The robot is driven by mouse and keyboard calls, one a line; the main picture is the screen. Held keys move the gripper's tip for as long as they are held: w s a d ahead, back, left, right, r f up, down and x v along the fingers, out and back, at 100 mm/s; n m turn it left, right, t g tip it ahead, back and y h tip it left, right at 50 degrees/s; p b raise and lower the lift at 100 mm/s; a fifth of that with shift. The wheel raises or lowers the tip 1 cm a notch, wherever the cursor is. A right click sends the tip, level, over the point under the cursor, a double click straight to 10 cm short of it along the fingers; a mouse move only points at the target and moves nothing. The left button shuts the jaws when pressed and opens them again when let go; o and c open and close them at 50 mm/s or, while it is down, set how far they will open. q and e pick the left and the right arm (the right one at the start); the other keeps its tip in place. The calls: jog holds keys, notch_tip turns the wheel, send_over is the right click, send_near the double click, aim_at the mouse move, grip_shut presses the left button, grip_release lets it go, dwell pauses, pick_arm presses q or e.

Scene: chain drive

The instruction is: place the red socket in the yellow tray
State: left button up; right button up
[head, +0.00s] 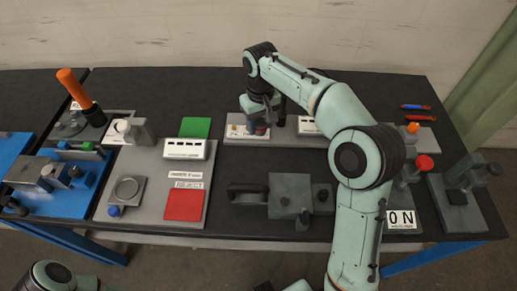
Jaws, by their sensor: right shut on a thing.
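My right gripper (259,118) reaches down over a pale board (236,133) at the middle back of the table. It is shut on a small part, mostly hidden by the fingers. Dark red and blue show low at the fingertips, but too small to tell whether this is the red socket. I cannot make out a yellow tray. My left gripper is not in view; only part of my left arm shows at the bottom left.
A grey panel with a green pad (195,128) and a red pad (184,205) lies to the left. A dark grey fixture (289,195) stands in front of the gripper. A red button (424,162) is at right. The dark table's back strip is mostly clear.

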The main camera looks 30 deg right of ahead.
jog(key=b, duration=0.1)
send_over(260, 159)
notch_tip(260, 159, down, 8)
jog(key=shift+d+f, duration=0.1)
jog(key=shift+f, duration=0.35)
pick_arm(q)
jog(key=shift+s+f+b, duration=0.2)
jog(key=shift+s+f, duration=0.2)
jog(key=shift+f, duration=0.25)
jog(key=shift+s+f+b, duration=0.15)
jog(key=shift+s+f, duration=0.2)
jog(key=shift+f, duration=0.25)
pick_arm(e)
jog(key=shift+f, duration=2.6)
jog(key=shift+f, duration=0.15)
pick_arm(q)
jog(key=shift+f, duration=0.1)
pick_arm(e)
jog(key=o, duration=1.4)
jog(key=shift+c, duration=0.2)
